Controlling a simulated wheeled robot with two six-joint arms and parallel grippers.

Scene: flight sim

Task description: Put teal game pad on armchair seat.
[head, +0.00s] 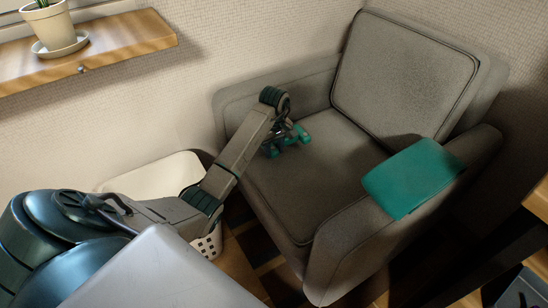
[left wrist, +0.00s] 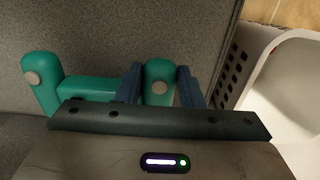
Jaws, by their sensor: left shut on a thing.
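The teal game pad (head: 302,133) is at the left part of the grey armchair seat (head: 318,177), near the left armrest. I cannot tell whether it touches the seat or is just above it. My left gripper (head: 282,138) is over it. In the left wrist view the gripper (left wrist: 160,88) has its two blue fingers shut around the right grip of the game pad (left wrist: 95,90). The pad's other grip sticks out to the left, over grey fabric. My right gripper is not in view.
A teal cloth or cushion (head: 412,178) lies over the right armrest. A white basket (head: 165,178) stands on the floor left of the chair and shows in the left wrist view (left wrist: 290,85). A wooden shelf (head: 110,50) with a potted plant (head: 50,22) is at upper left. The seat's middle is clear.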

